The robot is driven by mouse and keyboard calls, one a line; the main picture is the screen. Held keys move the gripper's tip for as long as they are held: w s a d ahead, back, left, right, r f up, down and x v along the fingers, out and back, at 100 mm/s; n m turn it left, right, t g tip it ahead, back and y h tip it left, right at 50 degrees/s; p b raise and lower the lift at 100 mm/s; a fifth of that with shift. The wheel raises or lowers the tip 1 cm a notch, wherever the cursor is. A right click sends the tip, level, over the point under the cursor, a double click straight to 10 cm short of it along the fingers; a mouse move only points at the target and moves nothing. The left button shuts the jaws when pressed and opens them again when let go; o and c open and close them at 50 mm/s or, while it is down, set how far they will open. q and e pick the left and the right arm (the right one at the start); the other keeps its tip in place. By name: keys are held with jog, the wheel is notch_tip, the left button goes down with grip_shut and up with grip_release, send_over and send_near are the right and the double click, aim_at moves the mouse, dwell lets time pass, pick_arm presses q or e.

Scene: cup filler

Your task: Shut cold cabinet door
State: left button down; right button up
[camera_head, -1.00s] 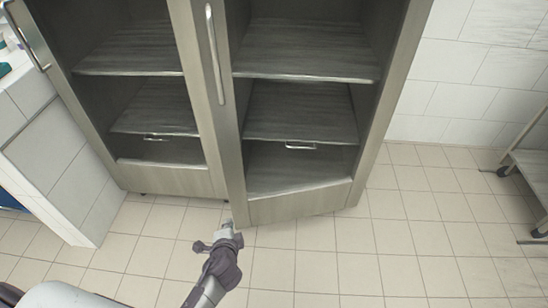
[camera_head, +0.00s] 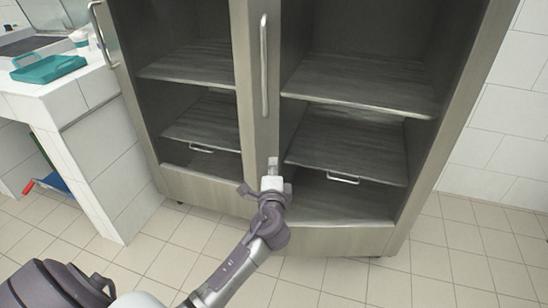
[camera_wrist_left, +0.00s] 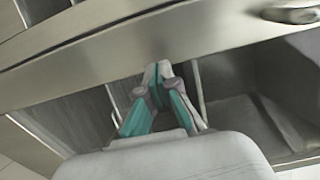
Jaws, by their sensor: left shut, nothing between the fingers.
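The tall metal cold cabinet (camera_head: 420,150) has glass-fronted doors with shelves showing behind. The right door's upright handle (camera_head: 264,65) is near the middle, and the left door's handle (camera_head: 98,35) is at the far left. In the head view the right door's lower panel (camera_head: 340,241) appears angled out from the left door's panel (camera_head: 205,190); my arm hides where they meet. My left gripper (camera_head: 272,167) is shut and empty, low at the middle upright, below the handle. In the left wrist view its closed fingertips (camera_wrist_left: 158,70) are by a metal door-frame bar (camera_wrist_left: 150,40); contact is unclear.
A white-tiled counter (camera_head: 75,110) with a teal tray (camera_head: 48,67) stands left of the cabinet. A red-handled item (camera_head: 30,187) is beneath it. Tiled floor (camera_head: 450,260) is clear at the lower right.

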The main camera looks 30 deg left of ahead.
aim_at(274, 151)
pick_arm(q)
jog(key=x, duration=0.3)
jog(key=shift+w+a, duration=0.15)
jog(key=shift+w, duration=0.05)
jog(key=shift+w+a, duration=0.15)
jog(key=shift+w, duration=0.1)
pick_arm(e)
jog(key=shift+v, duration=0.85)
jog(key=shift+w, duration=0.1)
